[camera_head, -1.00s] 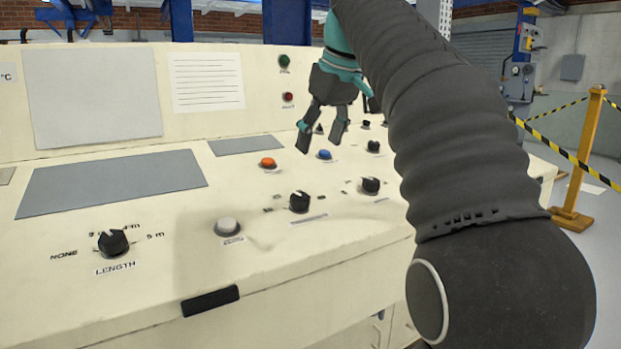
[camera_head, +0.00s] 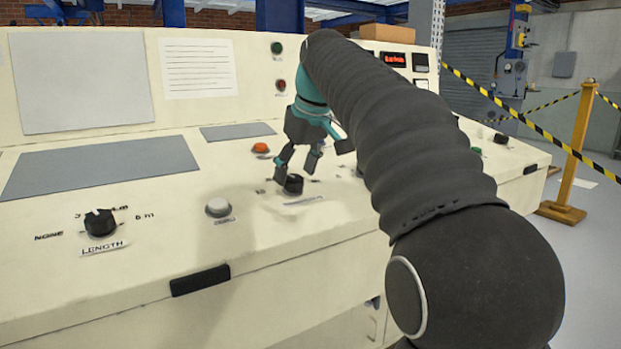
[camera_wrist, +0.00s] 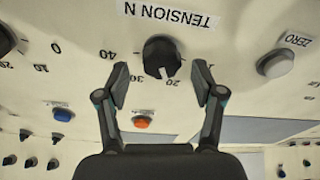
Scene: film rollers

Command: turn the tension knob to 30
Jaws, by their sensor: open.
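The tension knob (camera_wrist: 161,55) is black and round, below its upside-down "TENSION N" label (camera_wrist: 168,14) in the wrist view. Its white pointer mark lies close to the printed 20. My gripper (camera_wrist: 161,82) is open, one finger at each side of the knob in the picture, with visible gaps and no contact seen. In the head view my gripper (camera_head: 299,168) is just above the knob (camera_head: 293,185), its fingers pointing down.
An orange button (camera_head: 261,147) is behind the knob. A white zero button (camera_head: 218,207) and the length knob (camera_head: 100,223) lie to the left. Another black knob (camera_wrist: 6,40) shows at the wrist view's left edge. A barrier post (camera_head: 573,150) stands off the console's right.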

